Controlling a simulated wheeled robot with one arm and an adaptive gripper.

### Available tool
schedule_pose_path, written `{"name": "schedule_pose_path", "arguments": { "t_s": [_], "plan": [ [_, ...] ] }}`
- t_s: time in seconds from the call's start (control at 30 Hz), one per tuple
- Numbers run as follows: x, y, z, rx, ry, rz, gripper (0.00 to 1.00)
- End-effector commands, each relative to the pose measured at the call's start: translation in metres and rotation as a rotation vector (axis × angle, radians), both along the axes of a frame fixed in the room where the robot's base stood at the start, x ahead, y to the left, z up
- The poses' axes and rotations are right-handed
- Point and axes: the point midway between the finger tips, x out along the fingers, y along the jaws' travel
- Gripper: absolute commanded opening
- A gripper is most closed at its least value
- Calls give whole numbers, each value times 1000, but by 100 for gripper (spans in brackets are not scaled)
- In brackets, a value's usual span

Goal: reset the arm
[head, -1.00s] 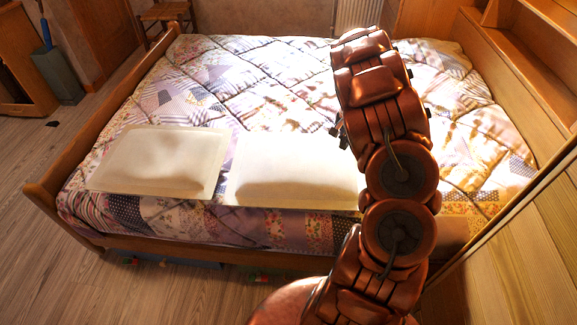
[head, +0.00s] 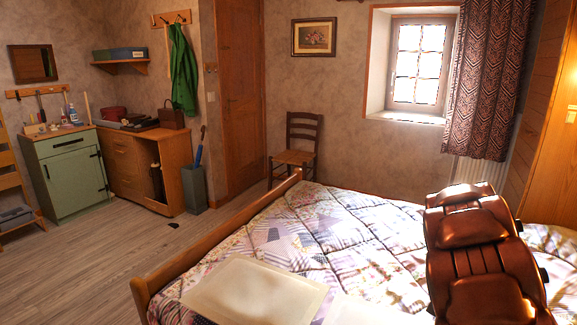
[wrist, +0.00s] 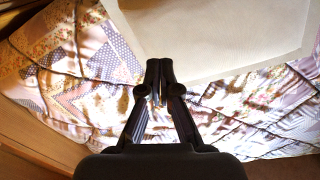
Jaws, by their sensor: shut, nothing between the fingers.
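My gripper (wrist: 158,70) shows in the wrist view, with its dark fingers together and nothing between them. It points down over the bed (wrist: 70,75) with the patchwork quilt, close to the edge of a white pillow (wrist: 215,35). I cannot tell how high above the quilt it is. In the head view a copper-coloured link of my arm (head: 480,260) stands at the lower right, and my gripper is out of that view.
The bed (head: 330,235) fills the lower middle, with a pale pillow (head: 255,290) near its front. A chair (head: 295,145), a green cabinet (head: 70,175) and a wooden cabinet (head: 145,165) stand behind. Wood floor (head: 90,265) is clear at the left.

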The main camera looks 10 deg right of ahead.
Motion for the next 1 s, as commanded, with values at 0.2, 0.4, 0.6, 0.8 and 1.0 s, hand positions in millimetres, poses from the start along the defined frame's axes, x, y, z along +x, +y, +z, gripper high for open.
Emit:
{"name": "schedule_pose_path", "arguments": {
  "t_s": [0.2, 0.4, 0.6, 0.8, 1.0],
  "plan": [
    [-25, 56, 59, 3, 13, 108, 0],
    [-57, 108, 98, 26, 26, 222, 0],
    [-93, 159, 129, 55, 36, 355, 0],
    [-137, 205, 153, 90, 50, 508, 0],
    [-187, 245, 169, 126, 71, 682, 0]
  ]
}}
